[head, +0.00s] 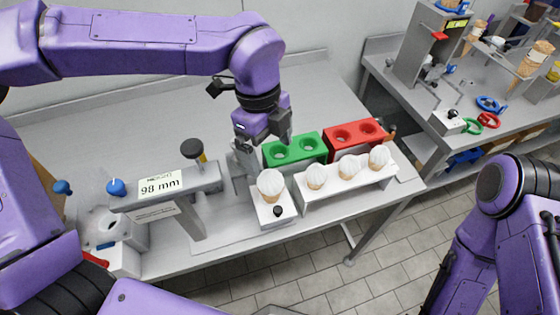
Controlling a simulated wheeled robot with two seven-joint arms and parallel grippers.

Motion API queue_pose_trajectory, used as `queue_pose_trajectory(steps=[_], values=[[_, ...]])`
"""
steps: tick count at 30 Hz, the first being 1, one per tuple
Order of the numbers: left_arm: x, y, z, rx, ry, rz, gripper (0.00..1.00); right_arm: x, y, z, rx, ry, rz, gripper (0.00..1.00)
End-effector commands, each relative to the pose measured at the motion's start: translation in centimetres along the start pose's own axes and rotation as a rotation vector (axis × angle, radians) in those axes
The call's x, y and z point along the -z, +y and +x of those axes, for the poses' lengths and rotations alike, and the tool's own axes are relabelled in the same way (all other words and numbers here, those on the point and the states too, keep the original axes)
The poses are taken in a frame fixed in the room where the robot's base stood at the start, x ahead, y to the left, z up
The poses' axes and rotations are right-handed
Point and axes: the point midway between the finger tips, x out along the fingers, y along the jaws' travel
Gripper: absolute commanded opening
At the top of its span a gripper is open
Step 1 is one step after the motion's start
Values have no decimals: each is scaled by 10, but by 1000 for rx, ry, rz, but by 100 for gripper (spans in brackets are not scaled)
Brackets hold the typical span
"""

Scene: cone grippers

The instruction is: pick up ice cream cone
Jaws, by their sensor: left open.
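Several ice cream cones with pale swirled tops stand in the scene. One cone (271,185) stands upright in a small white block with a black knob. Three more, including the left one (316,177), sit in a white rack (345,191) to its right. My left gripper (246,165) is open, pointing down behind and to the left of the single cone, apart from it as far as I can tell. Its fingers are partly hidden. My right arm shows at the right edge, but its gripper is out of view.
A green block (293,152) and a red block (356,136), each with two holes, stand behind the rack. A grey post with a "98 mm" label (161,185) stands left of the cone. A second table (455,140) at the right holds tools and more cones.

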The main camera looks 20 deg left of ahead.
Motion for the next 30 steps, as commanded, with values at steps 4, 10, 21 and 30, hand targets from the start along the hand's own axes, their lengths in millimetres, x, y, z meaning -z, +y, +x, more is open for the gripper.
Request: queue_pose_trajectory(steps=[4,10,21,30], values=[[3,4,22,-4,-1,7,94,2,1,-7,-1,-1,0,43],[2,2,51,-4,-1,6,94,4,2,-12,-1,-2,-1,43],[-6,4,104,-4,0,3,94,12,3,-30,0,-1,0,43],[-7,4,104,-2,0,2,58,11,3,-29,-1,-1,0,43]])
